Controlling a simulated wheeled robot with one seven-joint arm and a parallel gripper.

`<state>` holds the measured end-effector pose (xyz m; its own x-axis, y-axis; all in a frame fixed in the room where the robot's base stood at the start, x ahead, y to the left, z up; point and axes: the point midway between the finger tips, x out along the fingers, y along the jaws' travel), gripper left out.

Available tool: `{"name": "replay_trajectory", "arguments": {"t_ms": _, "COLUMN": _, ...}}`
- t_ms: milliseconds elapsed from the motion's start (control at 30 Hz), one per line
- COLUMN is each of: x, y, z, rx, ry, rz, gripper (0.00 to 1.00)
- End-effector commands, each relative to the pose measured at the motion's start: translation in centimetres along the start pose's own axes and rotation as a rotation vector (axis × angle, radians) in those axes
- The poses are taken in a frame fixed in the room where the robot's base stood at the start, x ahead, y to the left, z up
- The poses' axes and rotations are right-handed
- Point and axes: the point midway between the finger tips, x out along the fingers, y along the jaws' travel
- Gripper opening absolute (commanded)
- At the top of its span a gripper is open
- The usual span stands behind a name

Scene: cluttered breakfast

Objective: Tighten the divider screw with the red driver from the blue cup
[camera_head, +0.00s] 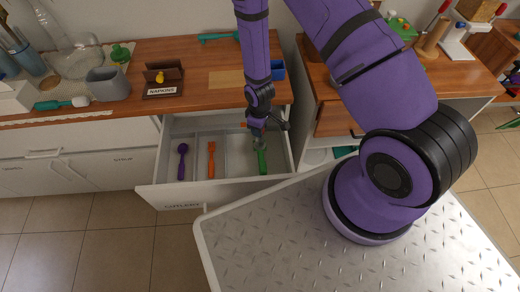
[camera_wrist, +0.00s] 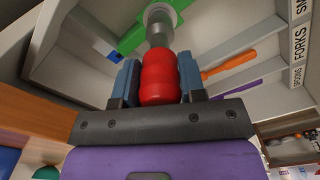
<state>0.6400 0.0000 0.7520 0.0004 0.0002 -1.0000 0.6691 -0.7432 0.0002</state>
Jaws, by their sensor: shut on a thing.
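My gripper (camera_wrist: 160,78) is shut on the red handle of the driver (camera_wrist: 158,72), one blue finger on each side. It also shows in the head view (camera_head: 258,133), over the right part of the open drawer (camera_head: 165,193). The driver's grey shaft points away from my gripper toward a pale round piece (camera_wrist: 160,14) beside a green utensil. I cannot tell whether the tip touches it or whether this is the divider screw.
The drawer holds a purple spoon (camera_head: 182,161), an orange fork (camera_head: 211,159) and a green utensil (camera_head: 262,162), parted by dividers. A napkin holder (camera_head: 162,85) and grey container (camera_head: 107,84) stand on the counter. Drawer walls lie close around my gripper.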

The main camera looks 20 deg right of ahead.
Motion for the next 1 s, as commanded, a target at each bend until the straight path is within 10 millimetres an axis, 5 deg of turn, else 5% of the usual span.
{"name": "replay_trajectory", "arguments": {"t_ms": 667, "x": 1.1, "y": 0.0, "z": 0.0, "rx": 0.0, "ry": 0.0, "rz": 0.0, "gripper": 0.05}}
{"name": "replay_trajectory", "arguments": {"t_ms": 700, "x": 1.1, "y": 0.0, "z": 0.0, "rx": 0.0, "ry": 0.0, "rz": 0.0, "gripper": 0.4}}
{"name": "replay_trajectory", "arguments": {"t_ms": 800, "x": 1.1, "y": 0.0, "z": 0.0, "rx": 0.0, "ry": 0.0, "rz": 0.0, "gripper": 0.63}}
{"name": "replay_trajectory", "arguments": {"t_ms": 1000, "x": 1.1, "y": 0.0, "z": 0.0, "rx": 0.0, "ry": 0.0, "rz": 0.0, "gripper": 0.67}}
